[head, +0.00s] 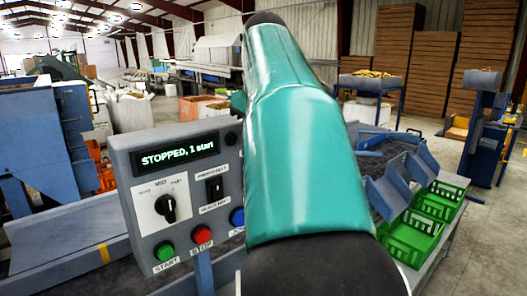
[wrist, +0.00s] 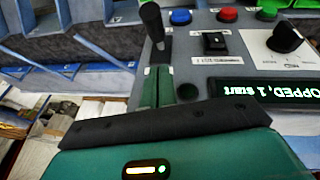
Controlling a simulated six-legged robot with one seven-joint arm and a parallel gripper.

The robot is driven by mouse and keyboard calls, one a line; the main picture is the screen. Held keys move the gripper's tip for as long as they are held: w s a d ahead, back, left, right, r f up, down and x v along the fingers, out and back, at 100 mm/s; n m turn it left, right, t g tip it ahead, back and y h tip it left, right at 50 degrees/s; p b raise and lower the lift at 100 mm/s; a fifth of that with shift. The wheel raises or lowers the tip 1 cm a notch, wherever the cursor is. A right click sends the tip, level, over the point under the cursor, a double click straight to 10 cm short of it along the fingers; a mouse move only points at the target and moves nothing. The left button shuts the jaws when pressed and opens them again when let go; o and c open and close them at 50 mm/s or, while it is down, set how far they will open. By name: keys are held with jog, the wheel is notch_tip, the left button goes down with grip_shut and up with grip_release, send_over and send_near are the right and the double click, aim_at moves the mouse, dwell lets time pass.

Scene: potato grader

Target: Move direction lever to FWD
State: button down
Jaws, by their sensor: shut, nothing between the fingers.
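The direction lever (wrist: 153,22) has a black handle and shows in the wrist view, standing out from the grey control panel (wrist: 200,70) near its edge. My gripper (wrist: 159,72) shows as two green fingers close together, shut and empty. In that picture the fingertips lie just below the lever's base; I cannot tell whether they touch it. Small white labels beside the lever are too small to read. In the head view my teal arm hides the lever and the gripper; the panel (head: 125,200) shows to its left.
The panel carries a display (head: 176,159) reading "STOPPED, 1 start", a black knob (head: 166,208), a black rocker switch (head: 214,187), a green START button (head: 164,252), a red STOP button (head: 201,235) and a blue button (head: 237,217). Green crates (head: 412,238) stand at the right.

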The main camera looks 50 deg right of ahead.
jog(key=f, duration=0.1)
jog(key=s+f, duration=0.1)
jog(key=f, duration=0.1)
jog(key=shift+s+d+f, duration=0.15)
jog(key=shift+s, duration=0.1)
jog(key=shift+s+d+f, duration=0.1)
jog(key=shift+s+f, duration=0.05)
jog(key=shift+f, duration=0.25)
jog(key=shift+s+f+t, duration=0.2)
jog(key=shift+s+t, duration=0.05)
jog(key=shift+t, duration=0.15)
jog(key=shift+s+a+f+t+h, duration=0.2)
jog(key=shift+s+f+t, duration=0.25)
jog(key=shift+t, duration=0.15)
jog(key=shift+s+a+f+t+h, duration=0.1)
jog(key=shift+s+f+t+h, duration=0.1)
jog(key=shift+s+f+t, duration=0.3)
notch_tip(320, 180, down, 6)
jog(key=s+t+h, duration=0.1)
jog(key=t, duration=0.3)
jog(key=shift+s+a+f+m, duration=0.15)
jog(key=shift+s+f+m, duration=0.05)
jog(key=shift+f+m, duration=0.1)
